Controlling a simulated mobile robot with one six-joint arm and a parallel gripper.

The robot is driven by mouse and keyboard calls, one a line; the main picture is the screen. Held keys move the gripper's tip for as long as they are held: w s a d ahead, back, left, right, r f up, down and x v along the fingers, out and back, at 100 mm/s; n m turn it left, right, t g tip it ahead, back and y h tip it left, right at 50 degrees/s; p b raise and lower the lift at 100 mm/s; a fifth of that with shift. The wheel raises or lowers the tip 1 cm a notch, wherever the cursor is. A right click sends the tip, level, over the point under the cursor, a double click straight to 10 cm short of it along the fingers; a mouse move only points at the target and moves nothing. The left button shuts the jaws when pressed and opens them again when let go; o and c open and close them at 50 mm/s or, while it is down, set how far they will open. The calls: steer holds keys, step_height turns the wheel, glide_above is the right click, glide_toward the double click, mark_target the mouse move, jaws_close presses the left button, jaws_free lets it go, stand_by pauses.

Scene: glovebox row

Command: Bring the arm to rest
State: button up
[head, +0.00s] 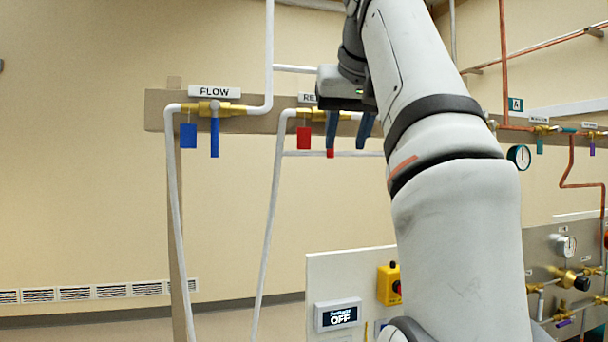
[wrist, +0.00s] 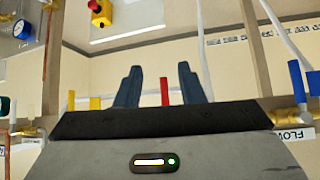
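My gripper (head: 348,140) hangs at the end of my arm in front of the pipe board, at the valve under the partly hidden "RE..." label (head: 307,98). Its two dark blue fingers stand apart, so it is open. In the wrist view my gripper (wrist: 160,75) has a gap between its fingers, with a red handle (wrist: 164,92) showing there. The red handle's tip (head: 330,153) shows just below the left finger in the head view. The fingers look empty; I cannot tell whether one touches the handle. My arm hides part of the board.
The FLOW valve (head: 214,108) with its blue handle (head: 214,138) and a blue tag is to the left. A red tag (head: 304,138) hangs beside my gripper. White pipes (head: 268,215) run down. A panel (head: 340,270) carries an OFF display and yellow box (head: 388,285). The left wall side is free.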

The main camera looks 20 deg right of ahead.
steer(key=w+a+f+n+g+y+b, duration=0.1)
steer(key=a+f, duration=0.2)
steer(key=f, duration=0.9)
steer(key=a+f+g+b, duration=0.2)
steer(key=f, duration=1.1)
steer(key=s+a+f, duration=0.1)
steer(key=s+f, duration=0.3)
steer(key=f, duration=0.6)
steer(key=s+a+f+n+g+b, duration=0.1)
steer(key=s+f, duration=0.4)
steer(key=f, duration=0.5)
steer(key=s+a+f+g+y, duration=0.1)
steer(key=s+a+f, duration=0.2)
steer(key=f, duration=0.8)
steer(key=shift+s+a+n, duration=0.15)
steer(key=shift+s+n, duration=0.25)
steer(key=shift+s, duration=0.45)
